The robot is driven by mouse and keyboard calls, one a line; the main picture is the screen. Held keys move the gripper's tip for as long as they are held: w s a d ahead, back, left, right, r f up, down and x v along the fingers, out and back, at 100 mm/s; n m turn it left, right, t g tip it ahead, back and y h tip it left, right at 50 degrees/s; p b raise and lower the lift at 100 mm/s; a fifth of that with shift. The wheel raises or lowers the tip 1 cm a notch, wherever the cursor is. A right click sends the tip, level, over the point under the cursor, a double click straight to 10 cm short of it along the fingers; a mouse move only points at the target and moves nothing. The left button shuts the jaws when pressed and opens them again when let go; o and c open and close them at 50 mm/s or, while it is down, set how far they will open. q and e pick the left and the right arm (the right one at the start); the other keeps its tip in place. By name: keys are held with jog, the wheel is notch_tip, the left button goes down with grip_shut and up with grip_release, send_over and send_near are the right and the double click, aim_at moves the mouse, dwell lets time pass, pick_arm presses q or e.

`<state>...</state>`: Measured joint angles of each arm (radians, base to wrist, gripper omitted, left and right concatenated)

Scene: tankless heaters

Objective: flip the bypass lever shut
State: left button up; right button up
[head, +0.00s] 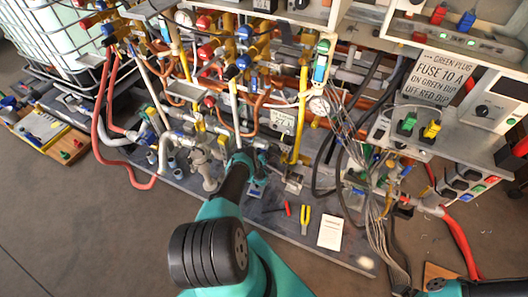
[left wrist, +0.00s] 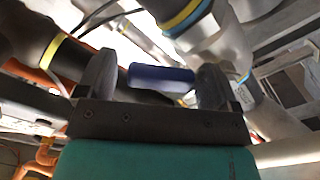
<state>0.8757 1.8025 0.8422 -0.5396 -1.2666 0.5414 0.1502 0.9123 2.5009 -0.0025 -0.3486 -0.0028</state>
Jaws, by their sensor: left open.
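A blue bar-shaped handle (left wrist: 162,77), which looks like the bypass lever's grip, shows in the left wrist view. It lies crosswise between the two fingers of my left gripper (left wrist: 152,82), with a small gap seen on the left side. I cannot tell if the right finger touches it. The left gripper is open. In the head view my left gripper (head: 248,160) is low among the grey pipes, just above the bench. The lever is hidden there behind the gripper and pipes. Only a teal part of my right arm shows at the lower right edge; its gripper is out of view.
Grey pipes and valves (head: 201,165) crowd the left side of the gripper. A yellow pipe (head: 300,110) rises to its right. Yellow pliers (head: 305,218) and a white paper (head: 330,232) lie on the bench. Loose cables (head: 375,205) hang farther right. The floor at the lower left is clear.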

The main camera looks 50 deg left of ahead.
pick_arm(q)
jog(key=shift+c, duration=0.4)
jog(key=c, duration=1.2)
jog(key=shift+s+a, duration=0.1)
